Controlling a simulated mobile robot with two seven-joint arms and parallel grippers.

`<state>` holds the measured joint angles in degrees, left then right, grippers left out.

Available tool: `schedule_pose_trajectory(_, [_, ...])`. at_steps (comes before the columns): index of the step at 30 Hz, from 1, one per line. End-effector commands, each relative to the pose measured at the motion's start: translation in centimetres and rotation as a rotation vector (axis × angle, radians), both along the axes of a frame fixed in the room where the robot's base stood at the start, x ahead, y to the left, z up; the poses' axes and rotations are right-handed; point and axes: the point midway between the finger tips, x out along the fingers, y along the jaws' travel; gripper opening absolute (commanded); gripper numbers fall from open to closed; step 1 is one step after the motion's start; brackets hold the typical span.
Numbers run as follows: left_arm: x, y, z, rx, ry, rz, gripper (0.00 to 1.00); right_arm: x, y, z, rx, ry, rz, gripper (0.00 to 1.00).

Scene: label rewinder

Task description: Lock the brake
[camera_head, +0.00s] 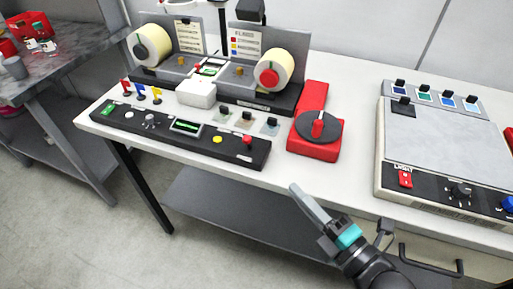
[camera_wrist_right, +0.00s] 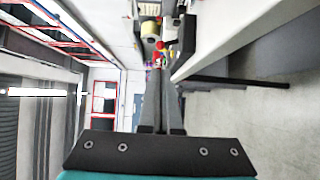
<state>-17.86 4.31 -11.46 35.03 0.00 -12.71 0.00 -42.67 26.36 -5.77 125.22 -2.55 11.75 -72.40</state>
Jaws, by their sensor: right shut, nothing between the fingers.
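The label rewinder stands on the white table, with a left reel (camera_head: 149,45) with a dark hub and a right reel (camera_head: 273,71) with a red hub knob. Beside it, a red unit (camera_head: 313,148) carries a dark round disc (camera_head: 331,130) with a red lever on top. I cannot read a brake label on any part. My right gripper (camera_head: 295,190) is shut and empty, in front of the table's front edge and apart from the red unit. Its closed fingers also show in the wrist view (camera_wrist_right: 158,100). My left gripper is out of view.
A black control panel (camera_head: 130,120) with buttons and a small display lies along the front left. A grey-topped machine (camera_head: 445,140) with a red switch (camera_head: 405,179) stands at right. Bare tabletop (camera_head: 358,110) separates it from the red unit. A drawer handle (camera_head: 430,262) juts out below.

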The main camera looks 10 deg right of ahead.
Motion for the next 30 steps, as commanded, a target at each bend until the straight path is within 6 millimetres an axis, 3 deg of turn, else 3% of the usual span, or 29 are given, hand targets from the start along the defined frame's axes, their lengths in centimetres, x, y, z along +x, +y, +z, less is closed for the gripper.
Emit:
schedule_pose_trajectory(5, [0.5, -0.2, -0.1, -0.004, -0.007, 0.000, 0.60, 0.9, 0.4, 0.0, 0.001, -0.002, 0.000, 0.00])
schedule_pose_trajectory(13, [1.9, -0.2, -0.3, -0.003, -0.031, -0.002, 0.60, 4.1, 1.7, 0.0, 0.002, -0.005, 0.000, 0.00])
schedule_pose_trajectory(30, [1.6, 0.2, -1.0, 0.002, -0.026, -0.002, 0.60, 11.2, 4.8, 0.0, 0.002, -0.002, 0.000, 0.00])
